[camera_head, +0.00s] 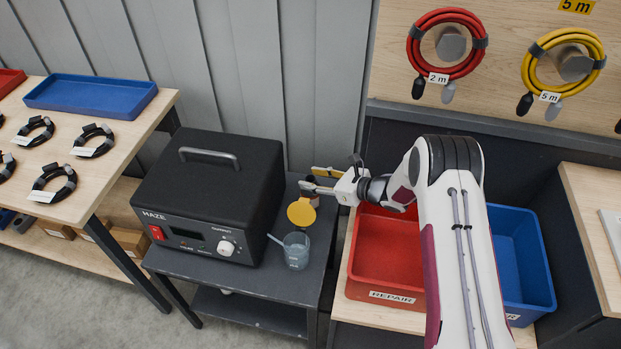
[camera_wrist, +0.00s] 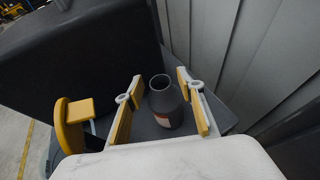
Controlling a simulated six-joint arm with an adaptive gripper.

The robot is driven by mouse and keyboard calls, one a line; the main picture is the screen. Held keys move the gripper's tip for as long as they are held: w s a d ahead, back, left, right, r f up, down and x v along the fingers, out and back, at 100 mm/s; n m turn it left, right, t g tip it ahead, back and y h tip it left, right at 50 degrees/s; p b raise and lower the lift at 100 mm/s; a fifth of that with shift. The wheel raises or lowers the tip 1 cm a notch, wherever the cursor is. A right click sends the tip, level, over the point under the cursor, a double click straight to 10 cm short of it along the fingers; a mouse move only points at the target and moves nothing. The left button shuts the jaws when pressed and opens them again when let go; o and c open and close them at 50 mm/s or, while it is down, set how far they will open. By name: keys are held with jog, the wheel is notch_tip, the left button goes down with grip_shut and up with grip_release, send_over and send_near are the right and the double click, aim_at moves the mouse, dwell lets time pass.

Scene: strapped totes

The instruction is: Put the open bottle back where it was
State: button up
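The open bottle (camera_wrist: 162,98) is dark grey with a red and white label. In the wrist view it stands upright, its uncapped mouth facing me. My gripper (camera_wrist: 160,84) is open, with one yellow-padded finger on each side of the bottle. In the head view my gripper (camera_head: 318,181) is over the back right corner of the dark cart (camera_head: 255,297), beside the black HAZE box (camera_head: 213,185). The bottle is mostly hidden there by the fingers.
A yellow round piece (camera_head: 301,213) and a clear cup (camera_head: 297,252) with a stick are in front of my gripper. A red REPAIR tote (camera_head: 388,294) and a blue tote (camera_head: 522,258) are to the right. The grey wall panel is close behind.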

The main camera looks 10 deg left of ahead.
jog(key=v, duration=1)
jog(key=shift+s+d, duration=0.1)
jog(key=shift+d, duration=0.05)
dwell(0.4)
jog(key=shift+r, duration=0.1)
